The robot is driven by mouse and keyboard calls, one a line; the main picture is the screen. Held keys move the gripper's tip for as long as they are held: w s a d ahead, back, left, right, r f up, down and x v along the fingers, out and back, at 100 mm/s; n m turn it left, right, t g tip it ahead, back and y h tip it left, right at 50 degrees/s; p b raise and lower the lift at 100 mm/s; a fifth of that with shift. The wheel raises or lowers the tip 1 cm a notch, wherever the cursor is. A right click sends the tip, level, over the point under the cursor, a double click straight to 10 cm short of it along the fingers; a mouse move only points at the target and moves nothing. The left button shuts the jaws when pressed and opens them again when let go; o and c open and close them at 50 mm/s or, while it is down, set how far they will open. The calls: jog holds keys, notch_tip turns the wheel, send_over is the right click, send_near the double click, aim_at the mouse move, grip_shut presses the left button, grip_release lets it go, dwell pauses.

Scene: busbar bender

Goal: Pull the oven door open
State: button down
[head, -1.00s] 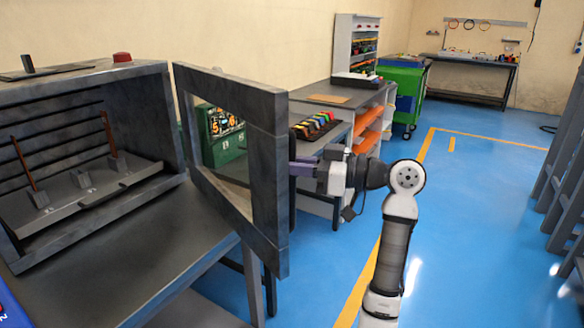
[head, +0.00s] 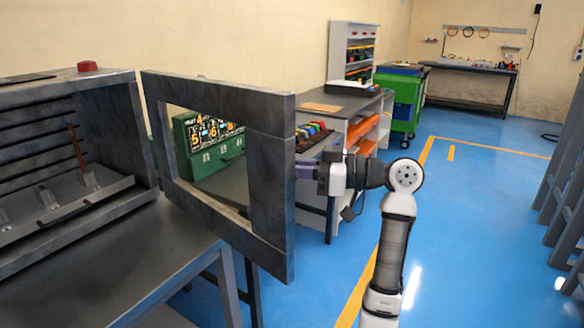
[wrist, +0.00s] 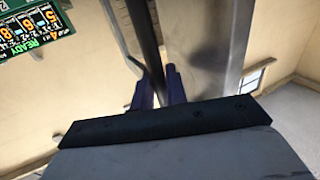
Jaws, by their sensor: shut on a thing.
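The oven (head: 125,115) is a dark grey box on a bench at the left, its front opening exposed. Its door (head: 270,180), a thick dark grey frame around a window, stands swung well out to the right of the oven. My gripper (head: 305,168) is at the door's free right edge, on its outer side; the door frame partly hides the fingertips. In the wrist view, my purple fingers (wrist: 160,88) are shut on a dark upright bar, the door handle (wrist: 150,45). The door's grey frame (wrist: 205,45) stands beside it.
A grey bench (head: 130,265) carries the oven. A green box with lit digits (head: 210,140) shows through the door window. A shelf bench (head: 350,105) and a green cart (head: 405,95) stand behind. Blue floor (head: 480,220) is clear to the right; dark racks (head: 570,170) stand at the right edge.

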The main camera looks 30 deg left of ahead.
jog(key=c, duration=1.5)
grip_release()
jog(key=b+v, duration=0.2)
jog(key=v, duration=1.1)
jog(key=shift+d+b, duration=0.3)
jog(key=shift+d, duration=0.05)
jog(key=shift+w+d, duration=0.1)
